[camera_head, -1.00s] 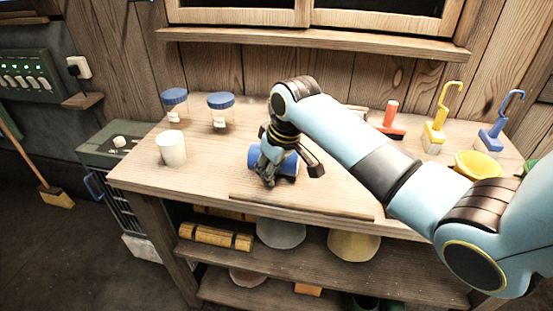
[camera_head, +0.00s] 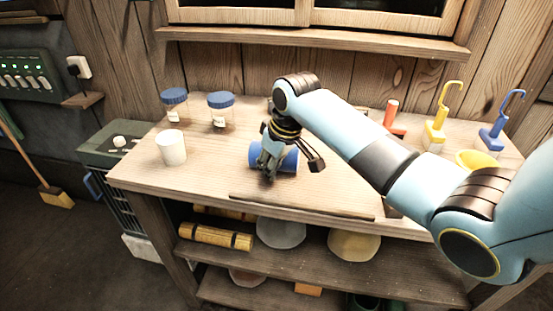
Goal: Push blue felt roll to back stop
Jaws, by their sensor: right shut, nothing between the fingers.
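The blue felt roll (camera_head: 289,160) lies on its side on the wooden workbench (camera_head: 200,184), left of the bench's middle. My right gripper (camera_head: 268,178) is shut and empty, pointing down at the near side of the roll. Its fingers cover part of the roll, and they seem to touch it, though contact is hard to make out. A back stop cannot be made out; my right arm hides part of the bench's rear. My left gripper is not in view.
Two blue-lidded jars (camera_head: 221,110) and a white cup (camera_head: 171,148) stand to the left. A red-orange tool (camera_head: 391,115), a yellow hook stand (camera_head: 437,125) and a blue hook stand (camera_head: 494,130) are at the right. A wooden strip (camera_head: 300,206) runs along the front edge.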

